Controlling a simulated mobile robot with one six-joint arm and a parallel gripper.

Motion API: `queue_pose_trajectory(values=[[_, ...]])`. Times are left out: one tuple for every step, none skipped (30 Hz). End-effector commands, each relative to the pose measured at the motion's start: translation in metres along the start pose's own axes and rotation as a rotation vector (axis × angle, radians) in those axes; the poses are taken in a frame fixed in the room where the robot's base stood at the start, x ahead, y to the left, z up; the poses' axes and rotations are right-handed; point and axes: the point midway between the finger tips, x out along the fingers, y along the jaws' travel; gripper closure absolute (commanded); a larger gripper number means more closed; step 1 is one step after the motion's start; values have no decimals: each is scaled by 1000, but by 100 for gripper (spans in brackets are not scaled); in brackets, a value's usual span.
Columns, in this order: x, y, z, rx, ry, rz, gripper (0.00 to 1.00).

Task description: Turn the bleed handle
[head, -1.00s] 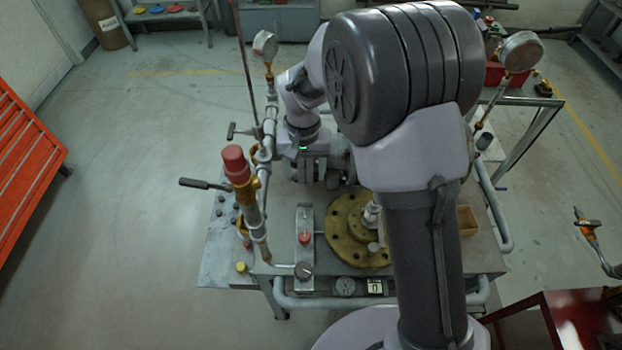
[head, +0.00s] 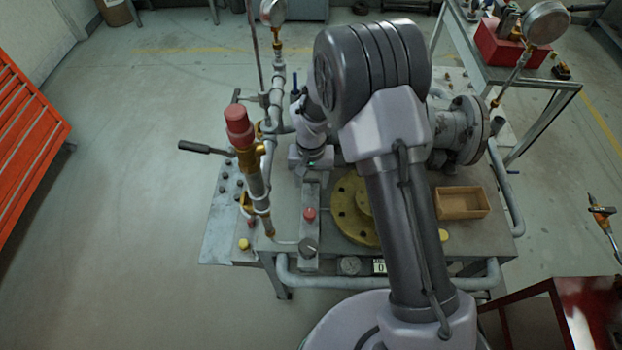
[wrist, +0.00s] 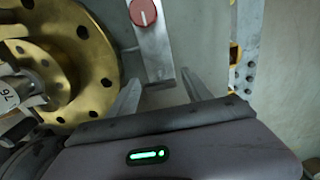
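A lever with a black grip (head: 205,149) sticks out left from the pipe assembly with the red cap (head: 238,122). A small T-shaped handle (head: 236,96) sits behind it on the same pipework. I cannot tell for sure which is the bleed handle. In the head view my gripper (head: 312,172) is low over the far end of the grey panel with the red knob (head: 310,214), right of the pipework; its fingers are hidden. In the wrist view my gripper (wrist: 163,90) is open, fingers apart and empty, with the panel's end (wrist: 158,72) showing between and beyond them.
A yellow flange (head: 352,222) lies right of the panel, partly behind my arm. A wooden tray (head: 462,203) and a grey valve body (head: 462,130) are farther right. A pressure gauge (head: 273,12) tops the left pipework. The floor left of the bench is clear.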

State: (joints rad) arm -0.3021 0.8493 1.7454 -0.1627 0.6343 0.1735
Motion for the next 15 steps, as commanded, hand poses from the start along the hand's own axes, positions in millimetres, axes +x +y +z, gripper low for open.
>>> queue_pose_trajectory(values=[[0,0,0,0,0,0,54],[0,0,0,0,0,0,60],[0,0,0,0,0,0,68],[0,0,0,0,0,0,74],[0,0,0,0,0,0,79],[0,0,0,0,0,0,87],[0,0,0,0,0,0,93],[0,0,0,0,0,0,99],[0,0,0,0,0,0,100],[0,0,0,0,0,0,100],[0,0,0,-2,0,0,100],[0,0,0,-4,0,0,100],[0,0,0,-8,0,0,100],[0,0,0,-13,0,0,100],[0,0,0,-22,0,0,100]])
